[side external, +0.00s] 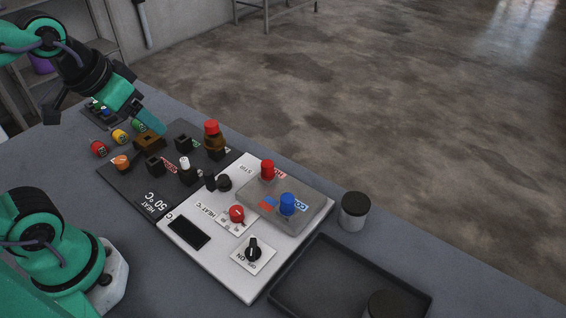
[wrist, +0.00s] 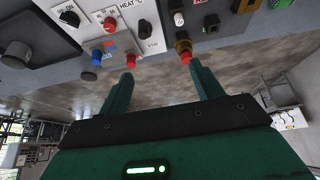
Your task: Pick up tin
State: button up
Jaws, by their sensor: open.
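A small pale grey tin with a black lid (side external: 355,211) stands upright on the table, beside the white panel's right corner. My gripper (side external: 152,122) is over the far left part of the table, well away from both. In the wrist view, the green fingers of my gripper (wrist: 160,72) are apart with nothing between them.
The white panel (side external: 200,262) carries knobs and red and blue caps. The dark tray (side external: 288,292) lies at the front right.

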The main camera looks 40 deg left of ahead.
jog(key=w+d+r+g, duration=0.2)
jog(key=w+d, duration=0.4)
jog(key=w, duration=0.4)
jog(key=m+g, duration=0.2)
jog(key=g, duration=0.1)
send_over(356, 203)
jog(key=f, duration=1.8)
jog(key=shift+a+f, duration=0.1)
jog(key=shift+a, duration=0.15)
jog(key=shift+d+f, duration=0.3)
jog(key=shift+f, duration=1.35)
jog(key=shift+f, duration=0.1)
jog(key=shift+w+a+f, duration=0.1)
jog(key=shift+w+f, duration=0.05)
jog(key=shift+f, duration=2.3)
